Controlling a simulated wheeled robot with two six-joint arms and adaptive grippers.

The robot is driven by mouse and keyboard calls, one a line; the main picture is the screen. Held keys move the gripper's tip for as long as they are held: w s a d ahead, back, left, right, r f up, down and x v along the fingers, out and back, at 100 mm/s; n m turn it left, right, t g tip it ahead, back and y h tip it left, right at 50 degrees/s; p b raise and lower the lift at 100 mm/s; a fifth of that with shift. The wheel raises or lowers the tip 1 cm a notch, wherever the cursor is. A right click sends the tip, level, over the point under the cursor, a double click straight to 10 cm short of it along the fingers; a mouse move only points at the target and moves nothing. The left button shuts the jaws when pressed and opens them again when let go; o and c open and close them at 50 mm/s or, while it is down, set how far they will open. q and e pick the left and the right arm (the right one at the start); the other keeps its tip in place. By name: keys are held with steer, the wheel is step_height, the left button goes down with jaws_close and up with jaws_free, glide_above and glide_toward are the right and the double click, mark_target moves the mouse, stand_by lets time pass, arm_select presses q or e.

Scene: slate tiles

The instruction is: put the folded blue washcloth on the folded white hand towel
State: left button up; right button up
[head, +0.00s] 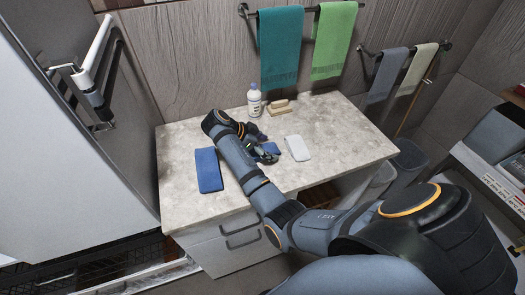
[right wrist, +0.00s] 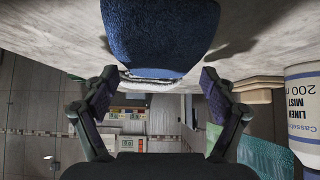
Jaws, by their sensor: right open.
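A small blue cloth, the folded washcloth (head: 269,147), lies on the counter, partly hidden by my right gripper (head: 262,154). In the right wrist view the blue cloth (right wrist: 160,35) fills the top middle, close in front of the open fingers of the right gripper (right wrist: 157,80). I see no grip on it. The folded white hand towel (head: 297,147) lies just right of the blue cloth in the head view. A thin white edge (right wrist: 150,82) shows beyond the cloth in the wrist view. My left gripper is not in view.
A larger blue folded cloth (head: 209,170) lies on the counter (head: 345,150) to the left. A white bottle (head: 254,103) and a tan wooden block or brush (head: 279,107) stand behind the gripper. The counter's right part is clear. Towels hang on wall rails.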

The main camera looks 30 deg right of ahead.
steer(key=shift+d+f, duration=0.1)
steer(key=shift+f, duration=0.05)
steer(key=shift+c, duration=0.3)
steer(key=c, duration=1.1)
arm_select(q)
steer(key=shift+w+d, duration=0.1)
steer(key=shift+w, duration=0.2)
arm_select(e)
steer(key=shift+c, duration=0.2)
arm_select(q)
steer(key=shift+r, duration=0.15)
